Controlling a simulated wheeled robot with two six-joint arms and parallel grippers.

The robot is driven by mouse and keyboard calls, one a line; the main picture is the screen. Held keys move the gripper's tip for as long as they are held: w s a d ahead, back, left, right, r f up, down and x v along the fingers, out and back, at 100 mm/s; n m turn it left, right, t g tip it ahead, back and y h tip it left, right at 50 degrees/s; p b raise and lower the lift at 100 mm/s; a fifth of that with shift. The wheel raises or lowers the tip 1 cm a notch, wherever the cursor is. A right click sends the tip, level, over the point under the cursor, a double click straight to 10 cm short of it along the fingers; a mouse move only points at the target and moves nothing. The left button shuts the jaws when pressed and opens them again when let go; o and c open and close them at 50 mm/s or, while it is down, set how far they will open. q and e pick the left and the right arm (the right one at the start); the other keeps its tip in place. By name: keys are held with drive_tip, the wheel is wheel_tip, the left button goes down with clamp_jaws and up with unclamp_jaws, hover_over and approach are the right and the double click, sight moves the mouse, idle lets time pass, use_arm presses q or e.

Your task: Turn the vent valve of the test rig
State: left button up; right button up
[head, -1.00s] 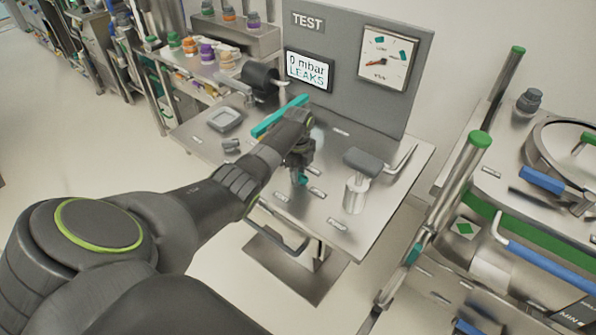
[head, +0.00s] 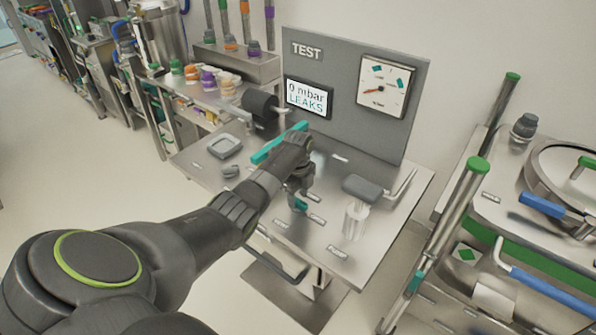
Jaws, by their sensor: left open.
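The test rig is a metal table (head: 322,252) with a grey upright panel (head: 347,60) marked TEST. Its display (head: 306,96) reads "0 mbar LEAKS", and a round-dial gauge (head: 385,86) is beside it. A long teal lever (head: 272,147) lies behind my left wrist. A small teal part (head: 300,204) shows just below my left gripper (head: 300,188). Which teal part belongs to the vent valve is hard to tell. My left gripper is open, low over the tabletop, with its fingers partly hidden by my wrist. I cannot tell whether it touches the teal part. My right gripper is out of view.
A clear cylinder with a dark handle (head: 362,188) stands right of my gripper. A black roller-like part (head: 260,105) and a small tray (head: 224,146) are at the rig's left. A cart with green-capped posts (head: 478,166) stands close on the right.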

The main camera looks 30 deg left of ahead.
sight(298, 200)
use_arm(q)
wheel_tip(298, 200, up, 16)
idle(0.3)
idle(0.4)
